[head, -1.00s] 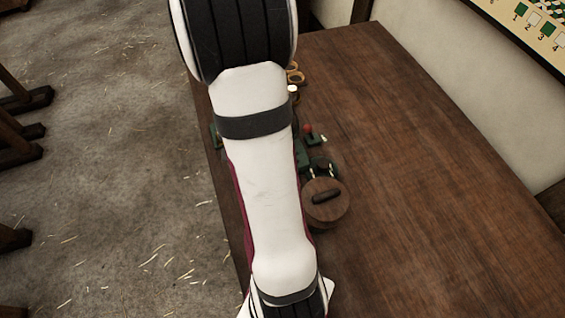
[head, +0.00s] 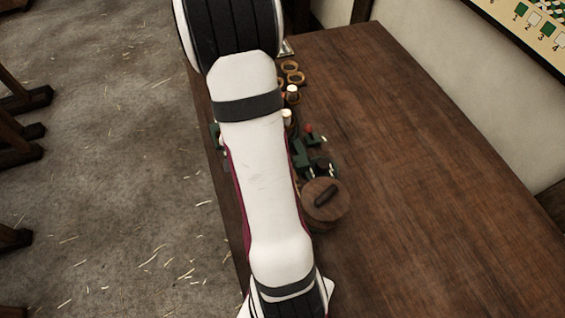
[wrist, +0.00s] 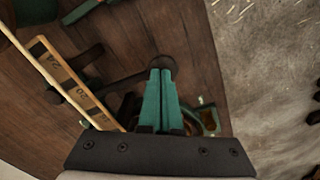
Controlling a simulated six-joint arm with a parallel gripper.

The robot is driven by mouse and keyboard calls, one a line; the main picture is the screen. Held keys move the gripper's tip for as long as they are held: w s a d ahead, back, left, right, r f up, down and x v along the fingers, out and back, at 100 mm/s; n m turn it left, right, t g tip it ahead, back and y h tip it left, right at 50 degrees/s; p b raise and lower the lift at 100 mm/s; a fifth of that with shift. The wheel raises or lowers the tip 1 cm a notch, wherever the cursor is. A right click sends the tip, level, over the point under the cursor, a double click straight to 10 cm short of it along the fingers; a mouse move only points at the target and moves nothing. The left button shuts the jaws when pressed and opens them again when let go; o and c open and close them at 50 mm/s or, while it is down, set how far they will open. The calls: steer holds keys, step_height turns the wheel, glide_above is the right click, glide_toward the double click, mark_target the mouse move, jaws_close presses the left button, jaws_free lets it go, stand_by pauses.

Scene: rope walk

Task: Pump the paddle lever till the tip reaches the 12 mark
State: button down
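My gripper (wrist: 161,74) shows in the wrist view with its two green fingers pressed together. Nothing is visible between them. A dark round paddle end (wrist: 170,62) on a dark rod lies beneath the fingertips; I cannot tell whether they touch it. The rod (wrist: 128,81) runs left toward a pale wooden scale (wrist: 70,80) with dark numbers, of which 24 and 20 can be made out. The 12 mark and the pointer tip cannot be made out. In the head view my arm hides my gripper, the paddle and the scale.
In the head view, a round wooden disc with a handle (head: 326,207), green metal parts (head: 301,157), a red knob (head: 309,129), a white-topped piece (head: 292,91) and tan rings (head: 290,67) stand along the bench's left side. The bench's right side (head: 430,160) is clear.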

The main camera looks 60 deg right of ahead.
steer(key=shift+f, duration=1.05)
stand_by(0.4)
steer(key=shift+r, duration=3.15)
steer(key=shift+s, duration=0.1)
